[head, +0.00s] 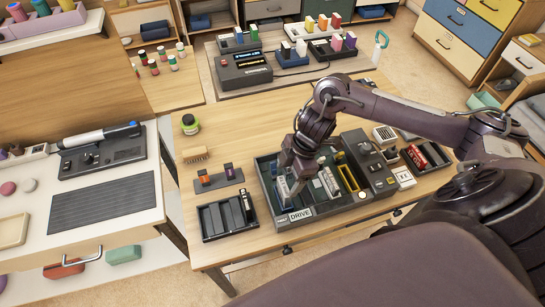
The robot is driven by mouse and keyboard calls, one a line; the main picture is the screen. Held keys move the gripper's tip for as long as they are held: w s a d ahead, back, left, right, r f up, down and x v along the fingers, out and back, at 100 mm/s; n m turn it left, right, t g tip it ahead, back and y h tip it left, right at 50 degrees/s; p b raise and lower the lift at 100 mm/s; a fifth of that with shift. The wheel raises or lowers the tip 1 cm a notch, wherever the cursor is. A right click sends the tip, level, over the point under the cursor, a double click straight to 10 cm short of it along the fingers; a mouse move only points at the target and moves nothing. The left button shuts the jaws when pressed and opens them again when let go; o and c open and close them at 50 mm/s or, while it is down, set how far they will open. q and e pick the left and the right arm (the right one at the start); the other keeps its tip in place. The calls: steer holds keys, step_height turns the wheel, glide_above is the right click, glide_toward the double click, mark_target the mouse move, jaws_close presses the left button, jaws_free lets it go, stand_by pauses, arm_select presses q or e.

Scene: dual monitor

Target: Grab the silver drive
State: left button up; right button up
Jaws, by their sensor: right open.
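A dark tray (308,212) with a white "DRIVE" label on its front stands on the wooden table. Slim pale silver-grey drives stand in it: one (283,189) at the left and others (328,181) nearer the middle. Which one is the silver drive, I cannot tell for sure. My right gripper (291,172) points down over the left part of the tray, open, close to the left pale drive. Its fingers partly hide the slots, and contact cannot be made out. My left gripper is not in view.
A dark box with knobs (366,160) adjoins the right side.

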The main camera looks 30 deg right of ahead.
mark_target(286, 186)
steer(key=shift+s+d, duration=0.15)
steer(key=shift+d, duration=0.05)
steer(key=x, duration=0.2)
steer(key=p+x, duration=0.1)
steer(key=shift+s+a+f, duration=0.2)
steer(key=shift+s+a, duration=0.1)
steer(key=x, duration=0.2)
steer(key=shift+w+a+f, duration=0.1)
steer(key=shift+w+f, duration=0.05)
steer(key=shift+f, duration=0.2)
steer(key=shift+a+f, duration=0.1)
steer(key=shift+f, duration=0.35)
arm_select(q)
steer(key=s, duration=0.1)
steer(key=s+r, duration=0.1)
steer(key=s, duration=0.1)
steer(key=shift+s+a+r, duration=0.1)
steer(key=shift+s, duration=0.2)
arm_select(e)
steer(key=shift+w, duration=0.1)
steer(key=c, duration=0.8)
steer(key=shift+r, duration=0.1)
